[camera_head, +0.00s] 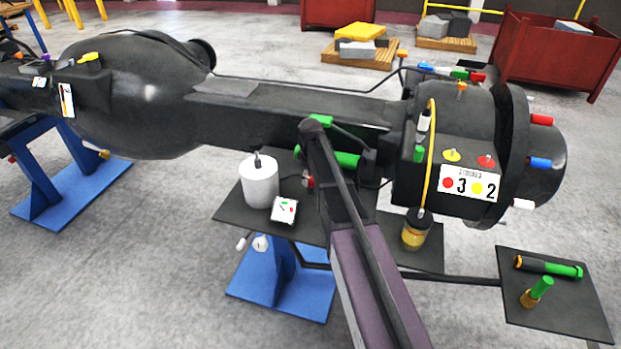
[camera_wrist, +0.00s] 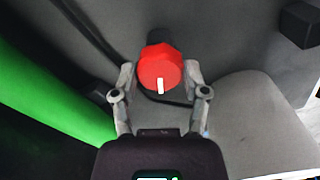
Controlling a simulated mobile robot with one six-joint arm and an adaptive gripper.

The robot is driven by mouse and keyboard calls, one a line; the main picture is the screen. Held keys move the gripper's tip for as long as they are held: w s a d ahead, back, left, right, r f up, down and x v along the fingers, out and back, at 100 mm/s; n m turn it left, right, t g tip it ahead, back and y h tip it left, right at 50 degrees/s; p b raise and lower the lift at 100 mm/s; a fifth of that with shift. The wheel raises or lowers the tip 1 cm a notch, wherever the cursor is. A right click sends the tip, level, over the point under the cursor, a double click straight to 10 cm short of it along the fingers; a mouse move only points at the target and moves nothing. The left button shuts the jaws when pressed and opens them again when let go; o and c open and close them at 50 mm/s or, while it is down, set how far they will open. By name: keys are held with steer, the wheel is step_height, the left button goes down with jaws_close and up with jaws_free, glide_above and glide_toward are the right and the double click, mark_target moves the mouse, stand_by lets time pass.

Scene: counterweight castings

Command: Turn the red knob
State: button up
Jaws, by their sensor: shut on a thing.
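In the wrist view, the red knob (camera_wrist: 160,68) is a faceted cap with a white mark on its face, pointing down in the picture. My gripper (camera_wrist: 161,82) has one finger on each side of the knob and is shut on it. The knob sits against a dark grey surface, and its base is partly hidden. In the head view, my arm stands in front of the middle of the black casting (camera_head: 255,122), and I cannot make out the fingers clearly.
A green cylinder (camera_wrist: 55,90) lies close on the left in the wrist view. A black block (camera_wrist: 299,25) juts out at upper right. In the head view, a white canister (camera_head: 259,186) and an amber jar (camera_head: 415,236) stand on dark shelves near my arm.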

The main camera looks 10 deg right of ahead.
steer(key=n, duration=0.3)
steer(key=shift+s+n, duration=0.1)
steer(key=shift+n, duration=0.2)
stand_by(0.4)
steer(key=o, duration=1.1)
steer(key=shift+o, duration=0.2)
